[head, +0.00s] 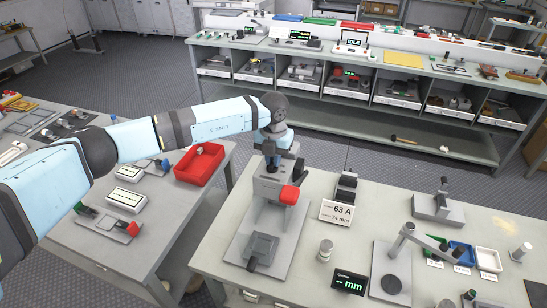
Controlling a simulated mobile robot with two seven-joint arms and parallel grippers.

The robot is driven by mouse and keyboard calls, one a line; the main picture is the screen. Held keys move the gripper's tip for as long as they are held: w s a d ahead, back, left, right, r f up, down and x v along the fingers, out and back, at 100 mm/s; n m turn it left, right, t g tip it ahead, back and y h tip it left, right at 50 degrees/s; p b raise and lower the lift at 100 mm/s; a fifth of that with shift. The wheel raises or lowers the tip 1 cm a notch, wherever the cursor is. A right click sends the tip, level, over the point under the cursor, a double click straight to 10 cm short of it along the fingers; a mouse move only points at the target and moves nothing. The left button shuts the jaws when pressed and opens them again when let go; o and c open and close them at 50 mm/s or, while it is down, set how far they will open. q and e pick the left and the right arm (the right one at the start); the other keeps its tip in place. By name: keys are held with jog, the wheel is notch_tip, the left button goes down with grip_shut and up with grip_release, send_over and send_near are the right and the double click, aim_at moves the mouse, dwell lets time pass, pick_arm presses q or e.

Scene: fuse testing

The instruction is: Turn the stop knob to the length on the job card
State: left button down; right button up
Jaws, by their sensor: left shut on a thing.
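A grey bench device (268,188) with a red block (289,195) on its side stands on a grey base plate on the near table. My left arm comes in from the left, and my left gripper (271,163) points down at the top of this device. It is shut on what appears to be the stop knob, which the fingers mostly hide. The job card (336,212) stands to the right and reads 63 A and 74 mm. A black display (349,283) in front shows green "mm"; its value is not readable. My right gripper is out of view.
A black and grey device (346,187) stands behind the card. A pale cylinder (325,250), a lever press (407,241) and blue (461,253) and white (488,259) trays are to the right. A red bin (200,163) sits on the left table.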

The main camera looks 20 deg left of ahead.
pick_arm(q)
jog(key=shift+f+m+b, duration=0.1)
jog(key=shift+m+b, duration=0.3)
jog(key=shift+b, duration=0.3)
jog(key=m+b, duration=0.3)
jog(key=shift+d+f+b, duration=0.1)
jog(key=shift+d+b, duration=0.05)
jog(key=shift+b, duration=0.2)
jog(key=shift+d+m+b, duration=0.1)
jog(key=shift+m+b, duration=0.7)
jog(key=shift+b, duration=0.1)
jog(key=shift+s+m+b, duration=0.1)
jog(key=shift+m+b, duration=0.85)
jog(key=shift+m, duration=0.05)
jog(key=shift+d+m+b, duration=0.1)
jog(key=shift+m+b, duration=0.25)
jog(key=shift+m, duration=0.05)
jog(key=shift+r+m, duration=0.3)
jog(key=shift+m, duration=0.1)
jog(key=c, duration=1.2)
grip_release()
